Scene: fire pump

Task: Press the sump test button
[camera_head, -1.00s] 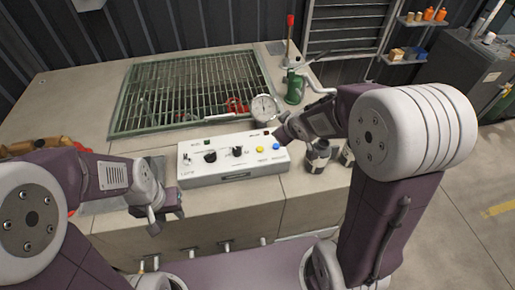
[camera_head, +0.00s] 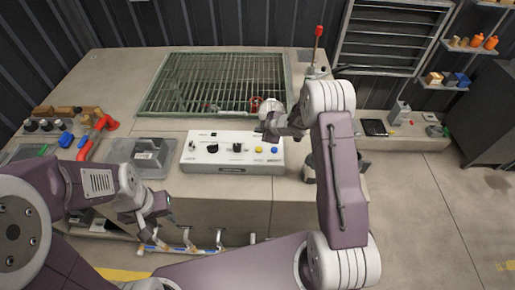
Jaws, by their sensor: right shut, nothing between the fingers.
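The white control box (camera_head: 232,166) stands on the counter's front part. It carries black knobs, a yellow button (camera_head: 259,150) and a blue button (camera_head: 274,150) at its right side. The labels are too small to read, so I cannot tell which button is the sump test one. My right gripper (camera_head: 268,133) is shut and empty, at the box's back right corner, just behind the yellow and blue buttons in the picture. I cannot tell whether it touches the box. My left gripper (camera_head: 165,212) hangs low in front of the counter, left of the box, away from the buttons; its jaw opening is unclear.
A green-framed grating (camera_head: 215,85) lies behind the box. A red-topped lever (camera_head: 318,45) stands at the back right. A grey case (camera_head: 150,152) and red-handled tools (camera_head: 92,140) lie to the left. Pipes with valve handles (camera_head: 187,240) run below the counter front. Floor is free at right.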

